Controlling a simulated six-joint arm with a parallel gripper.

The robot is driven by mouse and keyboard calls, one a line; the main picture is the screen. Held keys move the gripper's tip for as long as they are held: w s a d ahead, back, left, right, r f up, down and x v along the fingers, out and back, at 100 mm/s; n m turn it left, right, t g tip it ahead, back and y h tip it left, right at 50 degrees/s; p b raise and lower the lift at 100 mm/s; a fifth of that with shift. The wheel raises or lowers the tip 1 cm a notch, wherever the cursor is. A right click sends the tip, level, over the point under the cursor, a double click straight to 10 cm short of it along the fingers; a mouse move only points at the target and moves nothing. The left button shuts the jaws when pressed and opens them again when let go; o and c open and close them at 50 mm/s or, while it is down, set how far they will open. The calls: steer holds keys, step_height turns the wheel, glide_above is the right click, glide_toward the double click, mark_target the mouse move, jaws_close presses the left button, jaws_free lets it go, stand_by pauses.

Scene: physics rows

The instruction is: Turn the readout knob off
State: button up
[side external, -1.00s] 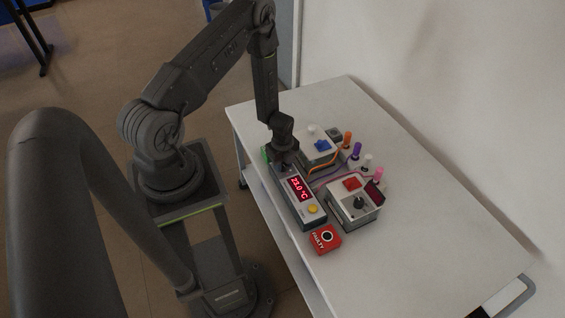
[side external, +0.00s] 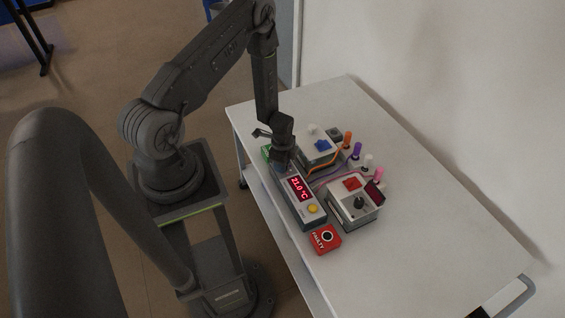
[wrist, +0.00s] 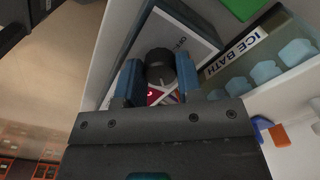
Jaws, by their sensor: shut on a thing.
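The readout unit is a long grey box (side external: 306,217) with a lit red display (side external: 299,188) that reads about 21.0 °C. A yellow button (side external: 312,209) sits at its near end. My gripper (side external: 283,164) points down at the far end of this unit and hides the knob in the side view. In the wrist view, the black round knob (wrist: 160,62) stands between the two blue fingers of my gripper (wrist: 157,84). The fingers are shut on the knob's sides. A red and white mark on the panel shows just below the knob, partly covered.
A box labelled ICE BATH (wrist: 237,52) lies close on the right in the wrist view. In the side view, a white box with a black dial (side external: 358,203), several coloured plugs (side external: 356,150) and a red FAULTY tag (side external: 325,239) stand nearby. The table's right side (side external: 440,240) is clear.

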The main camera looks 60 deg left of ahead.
steer(key=n, duration=1.2)
steer(key=shift+n, duration=0.4)
steer(key=n, duration=0.6)
steer(key=shift+d, duration=0.1)
steer(key=n, duration=0.6)
steer(key=shift+n, duration=0.3)
steer(key=o, duration=0.9)
